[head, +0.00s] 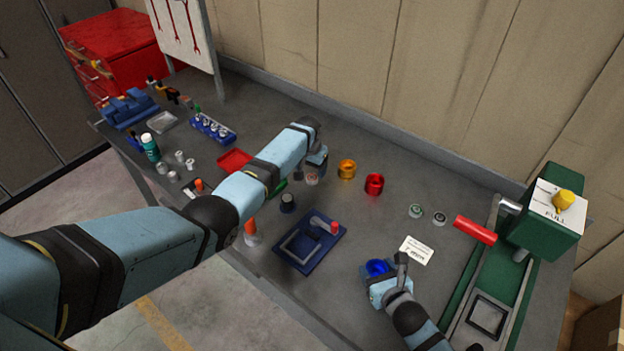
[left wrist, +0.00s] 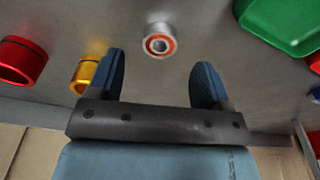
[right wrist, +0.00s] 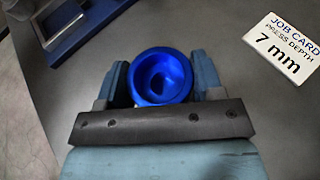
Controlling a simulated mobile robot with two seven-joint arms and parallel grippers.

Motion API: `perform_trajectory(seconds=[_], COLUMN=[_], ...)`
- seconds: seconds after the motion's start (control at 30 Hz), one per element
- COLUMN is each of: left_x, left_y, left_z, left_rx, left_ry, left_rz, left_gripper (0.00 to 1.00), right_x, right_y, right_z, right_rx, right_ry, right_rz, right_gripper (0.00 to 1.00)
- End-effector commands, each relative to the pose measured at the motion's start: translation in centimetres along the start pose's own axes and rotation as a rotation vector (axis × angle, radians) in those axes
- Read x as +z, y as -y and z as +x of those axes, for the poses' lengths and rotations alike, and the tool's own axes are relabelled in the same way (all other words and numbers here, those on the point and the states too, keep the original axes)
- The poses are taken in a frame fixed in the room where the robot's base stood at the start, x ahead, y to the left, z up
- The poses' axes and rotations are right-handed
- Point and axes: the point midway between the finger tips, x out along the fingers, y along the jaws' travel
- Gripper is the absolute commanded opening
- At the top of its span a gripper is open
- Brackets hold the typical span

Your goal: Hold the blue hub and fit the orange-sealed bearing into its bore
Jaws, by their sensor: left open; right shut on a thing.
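The blue hub (right wrist: 160,77) is between the fingers of my right gripper (right wrist: 160,85), which is shut on it; its bore faces the wrist camera. In the head view the hub (head: 377,267) is at the lower middle right, at my right gripper (head: 383,280). The orange-sealed bearing (left wrist: 159,42) is a small metal ring with an orange-red seal, on the bench. My left gripper (left wrist: 160,85) is open and empty, with the bearing ahead of its fingers, midway between them. In the head view the bearing (head: 312,178) is beside my left gripper (head: 318,165).
An orange hub (head: 347,169) and a red hub (head: 374,184) stand right of my left gripper. Two green-sealed bearings (head: 427,215) lie further right. A blue fixture (head: 310,242), job card (head: 416,250) and green press (head: 545,215) are nearby. A green tray (left wrist: 285,25) lies close to the bearing.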

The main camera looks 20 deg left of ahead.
Motion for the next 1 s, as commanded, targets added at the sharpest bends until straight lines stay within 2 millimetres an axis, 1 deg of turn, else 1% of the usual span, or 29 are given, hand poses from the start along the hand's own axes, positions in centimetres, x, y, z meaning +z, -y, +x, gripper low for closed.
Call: perform_trajectory(seconds=[0.13,0.3,0.47,0.67,0.7,0.77,0.8,0.87,0.9,0.93,0.97,1.0], left_x=[0.1,0.0,0.1,0.1,0.1,0.1,0.1,0.1,0.1,0.1,0.1,0.0], left_y=[0.0,0.0,0.0,0.0,0.0,0.0,0.0,0.0,0.0,0.0,0.0,0.0], left_z=[2.2,3.6,4.2,4.2,4.2,4.2,4.2,4.2,4.2,4.2,4.2,4.2], left_rx=[0.000,0.000,0.000,0.000,0.000,0.000,0.000,0.000,0.000,0.000,0.000,0.000], left_ry=[0.003,0.002,0.001,0.000,0.000,0.000,0.000,0.000,0.000,0.000,0.000,-0.001], left_rz=[0.000,0.000,0.000,0.000,0.000,0.000,0.000,0.000,0.000,0.000,0.000,0.000], left_gripper=[0.72,0.72,0.72,0.72,0.67,0.54,0.44,0.31,0.21,0.16,0.16,0.12], right_x=[0.0,0.0,0.0,0.0,0.0,0.0,0.0,0.0,0.0,0.0,0.0,0.0], right_y=[0.0,0.0,0.0,0.0,0.0,0.0,0.0,0.0,0.0,0.0,0.0,0.0], right_z=[0.0,0.0,0.0,0.0,0.0,0.0,0.0,0.0,0.0,0.0,0.0,0.0], right_rx=[0.000,0.000,0.000,0.000,0.000,0.000,0.000,0.000,0.000,0.000,0.000,0.000], right_ry=[0.000,0.001,0.000,0.000,0.000,0.000,0.000,0.000,0.000,0.000,0.000,0.000], right_rz=[0.000,0.000,0.000,0.000,0.000,0.000,0.000,0.000,0.000,0.000,0.000,0.000], right_gripper=[0.27,0.27,0.27,0.27,0.27,0.27,0.27,0.27,0.27,0.27,0.27,0.27])
